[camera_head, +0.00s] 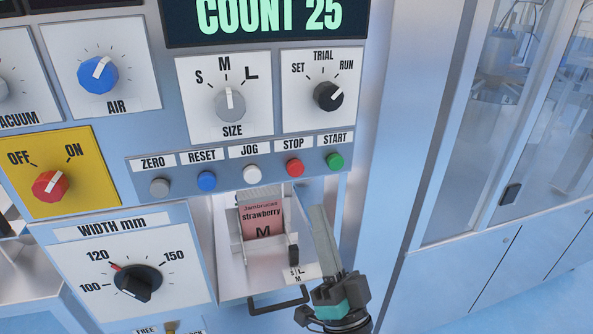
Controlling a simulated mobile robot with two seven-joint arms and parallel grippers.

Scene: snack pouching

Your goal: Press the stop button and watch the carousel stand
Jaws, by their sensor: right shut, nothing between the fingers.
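The red stop button (295,168) is in a row on the panel, between the white jog button (252,174) and the green start button (335,161). My right gripper (318,212) is shut and empty, pointing up, with its fingertips a little below the stop and start buttons and apart from them in the picture. The carousel (497,90) seems to be behind the glass doors at the right; only parts of the machinery show, and I cannot tell whether it turns. My left gripper is not in view.
A display (265,20) reads COUNT 25. The mode knob (328,96) points toward RUN and the red power knob (49,186) toward ON. A pink strawberry pouch (262,218) stands in a recess beside my right gripper. A dark handle (280,303) sticks out below.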

